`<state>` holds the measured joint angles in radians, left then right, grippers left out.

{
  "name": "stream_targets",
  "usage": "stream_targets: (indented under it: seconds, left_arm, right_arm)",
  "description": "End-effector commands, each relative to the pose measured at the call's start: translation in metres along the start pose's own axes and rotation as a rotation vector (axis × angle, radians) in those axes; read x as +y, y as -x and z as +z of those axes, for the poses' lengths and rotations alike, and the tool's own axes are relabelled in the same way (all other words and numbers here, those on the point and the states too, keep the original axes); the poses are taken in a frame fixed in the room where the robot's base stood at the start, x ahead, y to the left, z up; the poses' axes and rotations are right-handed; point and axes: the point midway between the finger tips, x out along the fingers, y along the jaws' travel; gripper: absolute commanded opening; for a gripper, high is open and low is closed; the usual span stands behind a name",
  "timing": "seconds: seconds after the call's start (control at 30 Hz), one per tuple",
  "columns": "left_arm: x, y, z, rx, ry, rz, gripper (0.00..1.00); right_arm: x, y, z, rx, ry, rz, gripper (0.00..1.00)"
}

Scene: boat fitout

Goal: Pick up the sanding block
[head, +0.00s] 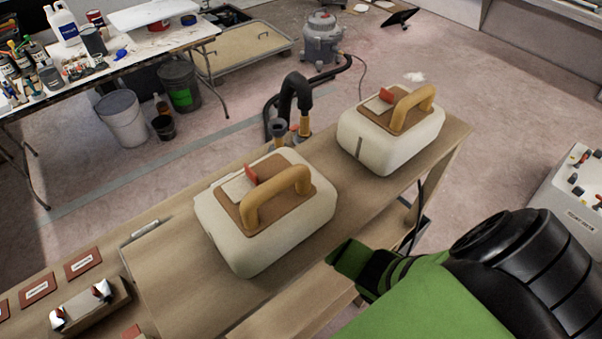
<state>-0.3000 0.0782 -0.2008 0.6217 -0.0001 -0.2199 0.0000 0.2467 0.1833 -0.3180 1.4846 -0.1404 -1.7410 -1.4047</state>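A small wooden block with shiny metal and red ends (90,308) sits on the bench at the lower left; it may be the sanding block, but I cannot tell for sure. Two large cream cases with brown tops and yellow handles stand upright on the bench, one near the middle (250,246) and one farther right (390,150). My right arm comes in from the lower right, green and black. Its far end (358,262) is beside the bench's right edge, apart from the wooden block. Whether its fingers are open is unclear. My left gripper is out of view.
Dark red labelled pads (39,289) lie left of the wooden block. A black hose (293,92) rises behind the cases. A white table (150,44) with bottles, buckets (122,120) and a grey vacuum (322,38) stand beyond. The bench between the cases is clear.

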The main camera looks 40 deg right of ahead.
Motion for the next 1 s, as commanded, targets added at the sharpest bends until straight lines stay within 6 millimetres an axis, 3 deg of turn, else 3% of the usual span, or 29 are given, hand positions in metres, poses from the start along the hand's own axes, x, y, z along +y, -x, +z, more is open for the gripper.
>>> stream_targets:
  seconds: [0.8,0.97,1.0]
  left_arm:
    - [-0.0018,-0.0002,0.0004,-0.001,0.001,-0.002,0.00]
    - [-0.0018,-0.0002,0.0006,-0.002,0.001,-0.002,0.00]
    - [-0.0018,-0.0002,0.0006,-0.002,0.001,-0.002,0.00]
  right_arm:
    - [0.0003,-0.0041,-0.0019,-0.001,0.000,0.001,0.74]
    - [0.0002,-0.0041,-0.0019,-0.001,0.000,0.001,0.10]
    - [0.0002,-0.0042,-0.0019,-0.001,0.000,0.000,0.07]
